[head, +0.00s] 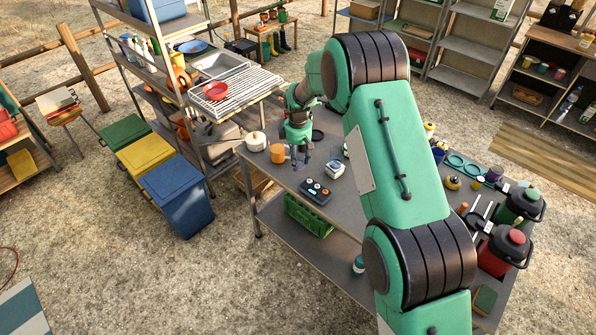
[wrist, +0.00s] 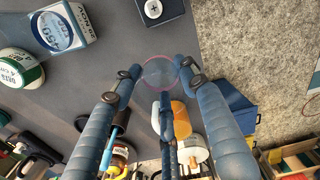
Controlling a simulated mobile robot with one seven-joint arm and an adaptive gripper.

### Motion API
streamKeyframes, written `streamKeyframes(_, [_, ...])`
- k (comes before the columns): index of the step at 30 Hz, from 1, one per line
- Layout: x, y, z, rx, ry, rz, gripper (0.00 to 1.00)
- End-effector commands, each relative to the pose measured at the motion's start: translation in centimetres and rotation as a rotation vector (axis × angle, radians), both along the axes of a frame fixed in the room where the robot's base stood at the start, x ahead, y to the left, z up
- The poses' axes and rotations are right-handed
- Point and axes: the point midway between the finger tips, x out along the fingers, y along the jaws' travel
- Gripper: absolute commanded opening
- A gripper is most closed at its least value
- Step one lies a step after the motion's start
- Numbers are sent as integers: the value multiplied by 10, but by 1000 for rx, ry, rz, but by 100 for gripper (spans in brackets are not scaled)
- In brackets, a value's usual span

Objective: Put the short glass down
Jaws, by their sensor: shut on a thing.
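The short glass (wrist: 160,73) is clear with a thin pinkish rim, and it shows between my fingertips in the wrist view. My gripper (wrist: 161,76) is shut on it, with blue padded fingers around its sides. In the head view my gripper (head: 300,158) is over the far left part of the grey table (head: 275,176), just right of an orange mug (head: 278,153). The glass is too small and see-through to make out there. I cannot tell whether its base touches the table.
A white lidded pot (head: 256,141) stands left of the mug. A small white-and-blue box (head: 335,169) and a dark tray with round items (head: 316,191) are to the right and front. Bare tabletop lies between them. A dark round dish (head: 317,135) is behind.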

Motion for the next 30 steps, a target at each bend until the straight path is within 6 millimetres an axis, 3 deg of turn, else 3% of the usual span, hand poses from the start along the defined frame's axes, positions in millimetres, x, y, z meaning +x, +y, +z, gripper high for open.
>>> streamKeyframes(5, [1, 0, -17, 1, -1, 0, 16])
streamKeyframes(17, [1, 0, -20, 1, -1, 0, 16])
streamKeyframes(30, [1, 0, -56, 0, -2, 0, 16])
